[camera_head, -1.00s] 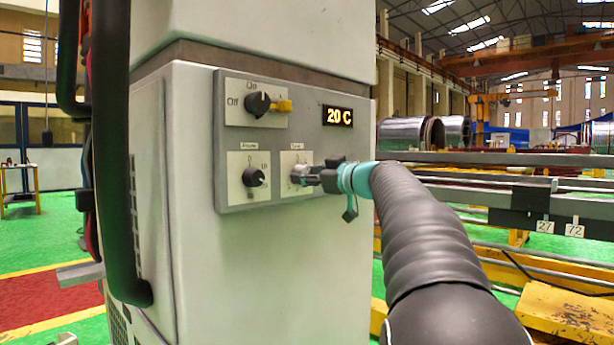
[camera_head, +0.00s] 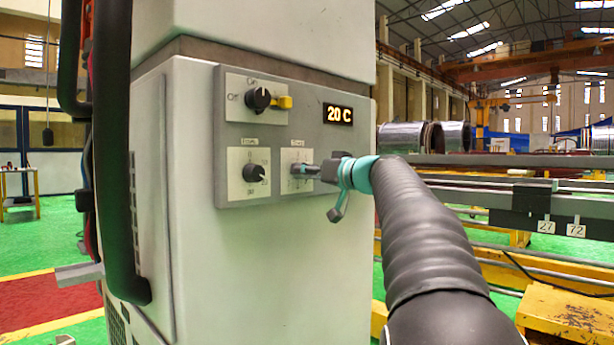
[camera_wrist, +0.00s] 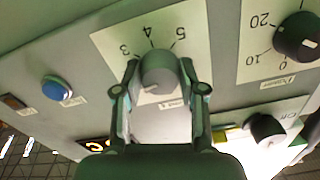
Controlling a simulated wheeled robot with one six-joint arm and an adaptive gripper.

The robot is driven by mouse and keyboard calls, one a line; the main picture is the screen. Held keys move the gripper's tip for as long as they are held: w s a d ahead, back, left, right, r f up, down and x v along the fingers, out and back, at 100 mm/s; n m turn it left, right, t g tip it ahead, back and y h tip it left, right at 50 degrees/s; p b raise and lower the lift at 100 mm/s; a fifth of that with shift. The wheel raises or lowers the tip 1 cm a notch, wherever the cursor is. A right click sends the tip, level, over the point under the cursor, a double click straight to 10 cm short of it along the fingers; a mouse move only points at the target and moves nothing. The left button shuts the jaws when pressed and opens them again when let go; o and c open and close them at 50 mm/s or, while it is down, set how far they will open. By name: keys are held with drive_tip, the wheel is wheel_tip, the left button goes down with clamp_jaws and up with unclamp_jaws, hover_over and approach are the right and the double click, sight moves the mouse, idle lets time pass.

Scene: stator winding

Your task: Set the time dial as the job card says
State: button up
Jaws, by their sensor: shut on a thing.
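The time dial is a round grey knob (camera_wrist: 158,70) on a white plate (camera_wrist: 112,42) marked 3, 4 and 5 in the wrist view. In the head view its plate (camera_head: 297,156) is at the lower right of the grey panel. My gripper (camera_head: 316,172) reaches it from the right. In the wrist view my gripper's two fingers lie on either side of the knob and are closed on it. A small pale mark shows near the knob's lower edge; I cannot tell which number it is set to. No job card is readable.
Left of the time dial is another black dial (camera_head: 254,173), marked 10 and 20 in the wrist view (camera_wrist: 298,38). Above it are an On/Off switch (camera_head: 258,99) with a yellow part and a display (camera_head: 338,115) reading 20 C. A blue button (camera_wrist: 56,88) shows in the wrist view.

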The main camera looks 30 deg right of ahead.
drive_tip(key=shift+r+m+p, duration=0.15)
drive_tip(key=shift+m+p, duration=6.7)
drive_tip(key=shift+m, duration=7.65)
drive_tip(key=o, duration=1.1)
drive_tip(key=shift+o, duration=0.2)
